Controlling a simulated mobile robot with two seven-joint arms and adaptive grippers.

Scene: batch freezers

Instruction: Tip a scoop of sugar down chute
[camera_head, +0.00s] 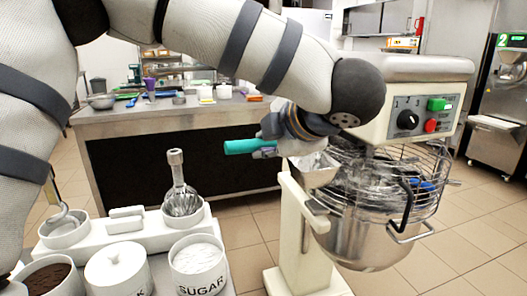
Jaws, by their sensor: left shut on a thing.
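My left gripper (268,143) is shut on the teal handle of a scoop (243,147), at the left side of the mixer. The handle points left. The scoop's head is mostly hidden by my gripper and wrist, so I cannot tell its tilt or whether it holds sugar. A metal chute (315,172) sits at the left rim of the mixer bowl (365,240), just below and right of my gripper. The white sugar tub (199,283), marked SUGAR, stands open at the front with white contents. My right gripper is out of view.
The mixer (420,85) has a wire guard (400,190) over its bowl. A whisk (181,195) stands in a white holder, and a lidded white pot (117,268) and a tub of brown powder (48,279) stand nearby. A steel counter (190,115) is behind.

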